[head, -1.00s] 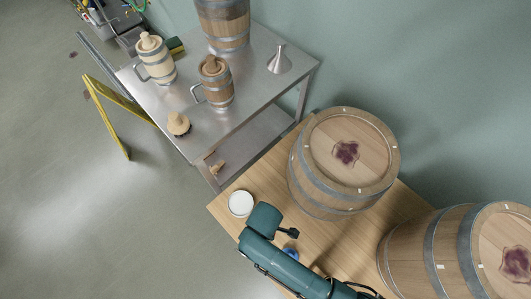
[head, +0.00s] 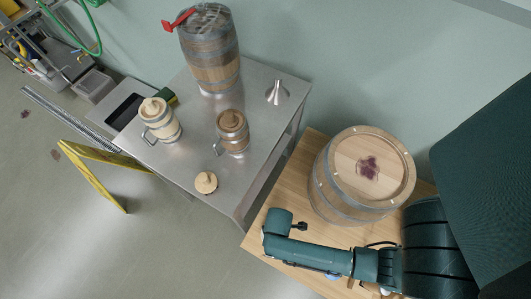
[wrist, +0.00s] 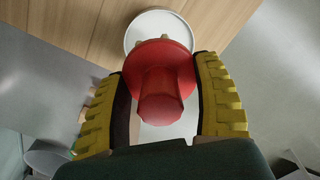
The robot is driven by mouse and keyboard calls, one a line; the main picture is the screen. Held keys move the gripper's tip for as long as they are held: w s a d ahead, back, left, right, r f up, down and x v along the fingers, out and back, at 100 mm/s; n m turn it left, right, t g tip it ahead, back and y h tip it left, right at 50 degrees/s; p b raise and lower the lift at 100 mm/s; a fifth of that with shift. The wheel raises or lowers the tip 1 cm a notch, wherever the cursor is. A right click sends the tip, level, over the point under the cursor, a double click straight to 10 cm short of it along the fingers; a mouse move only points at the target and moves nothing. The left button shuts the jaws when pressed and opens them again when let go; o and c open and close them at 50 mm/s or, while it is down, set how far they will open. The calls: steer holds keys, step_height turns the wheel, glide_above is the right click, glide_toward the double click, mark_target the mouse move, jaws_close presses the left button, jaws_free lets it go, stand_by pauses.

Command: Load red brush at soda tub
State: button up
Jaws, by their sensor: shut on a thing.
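In the wrist view my gripper (wrist: 165,105) is shut on the red brush (wrist: 160,85), with a yellow ribbed finger on each side of it. The brush's red grip points toward the camera, and its wide red disc is beyond. Small pale tips show past the disc; most of the bristle side is hidden. The white round soda tub (wrist: 158,18) lies beyond the brush on the wooden table, partly covered by it. I cannot tell whether brush and tub touch. In the head view my arm hides the brush, the tub and the fingers.
A barrel (head: 362,175) with a purple stain stands on the wooden table (head: 262,232). A yellow sign (head: 105,170) stands on the floor.

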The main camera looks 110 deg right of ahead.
steer(key=shift+w+d+f+b, duration=0.15)
steer(key=shift+f+b, duration=0.3)
steer(key=shift+f, duration=0.15)
step_height(320, 180, down, 4)
steer(key=b, duration=0.5)
steer(key=shift+f, duration=0.25)
steer(key=shift+f, duration=0.45)
steer(key=shift+f, duration=0.1)
stand_by(1.6)
step_height(320, 180, up, 7)
steer(key=p, duration=0.8)
steer(key=shift+r+p, duration=0.2)
steer(key=shift+p, duration=0.15)
steer(key=shift+f, duration=0.15)
